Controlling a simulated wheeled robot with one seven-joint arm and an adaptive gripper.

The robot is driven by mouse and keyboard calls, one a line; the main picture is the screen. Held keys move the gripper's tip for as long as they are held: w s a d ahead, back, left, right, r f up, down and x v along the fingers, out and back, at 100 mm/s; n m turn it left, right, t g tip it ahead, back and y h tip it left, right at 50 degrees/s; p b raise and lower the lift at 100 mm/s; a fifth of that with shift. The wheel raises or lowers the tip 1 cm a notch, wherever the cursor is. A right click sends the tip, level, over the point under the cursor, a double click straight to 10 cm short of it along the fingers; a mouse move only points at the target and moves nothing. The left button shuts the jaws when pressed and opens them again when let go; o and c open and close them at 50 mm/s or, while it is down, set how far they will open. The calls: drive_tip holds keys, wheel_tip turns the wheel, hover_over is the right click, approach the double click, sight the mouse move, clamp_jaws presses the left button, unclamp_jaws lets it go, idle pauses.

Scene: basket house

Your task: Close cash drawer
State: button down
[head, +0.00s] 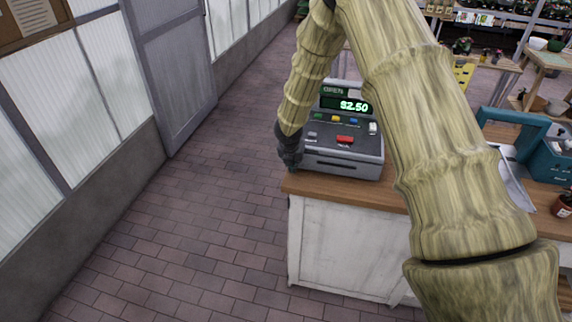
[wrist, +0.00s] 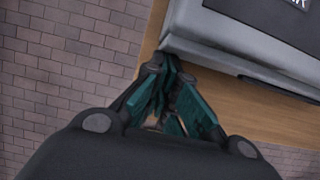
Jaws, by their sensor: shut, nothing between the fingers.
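A grey cash register (head: 341,134) stands on a wooden-topped counter, its display reading $2.50. Its drawer front (head: 342,163) is at the base and looks flush or nearly flush with the body; I cannot tell whether it is fully shut. My gripper (head: 288,160) is at the register's left front corner, close to the counter edge. In the wrist view my gripper (wrist: 170,72) is shut and empty, with its tips at the corner of the grey register (wrist: 262,38). Whether the tips touch it is unclear.
The counter (head: 330,190) has a white front and a wooden top. The brick floor (head: 190,220) left of the counter is clear. My arm hides part of the countertop.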

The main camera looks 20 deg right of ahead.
drive_tip(key=shift+w+d+r, duration=0.25)
drive_tip(key=shift+w, duration=0.05)
drive_tip(key=shift+a, duration=0.1)
